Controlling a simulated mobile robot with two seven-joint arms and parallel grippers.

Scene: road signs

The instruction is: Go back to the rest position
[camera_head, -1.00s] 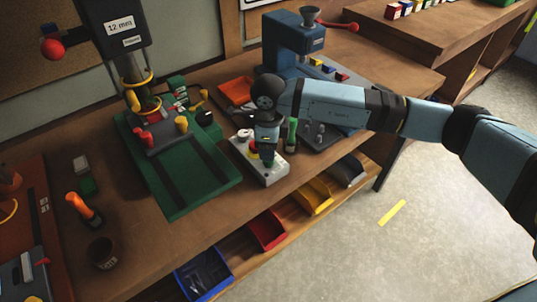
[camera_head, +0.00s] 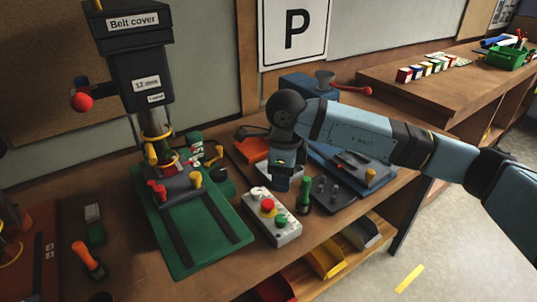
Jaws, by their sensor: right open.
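My right arm (camera_head: 350,131) reaches in from the right over the workbench. My right gripper (camera_head: 281,184) points down from the dark wrist. It appears just beyond the grey control box (camera_head: 286,234), with no object seen in it. It is open, though its fingers are small and dark here. The box has a red button (camera_head: 267,206), a green button (camera_head: 282,221) and a white knob (camera_head: 258,192), all uncovered. My left gripper is not in view.
A drill press (camera_head: 138,65) with a green base (camera_head: 184,249) stands left of the box. A green-handled tool (camera_head: 304,196) stands close to the gripper's right. A blue machine (camera_head: 300,86) with a red-knobbed lever is behind the arm. Open floor lies at the lower right.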

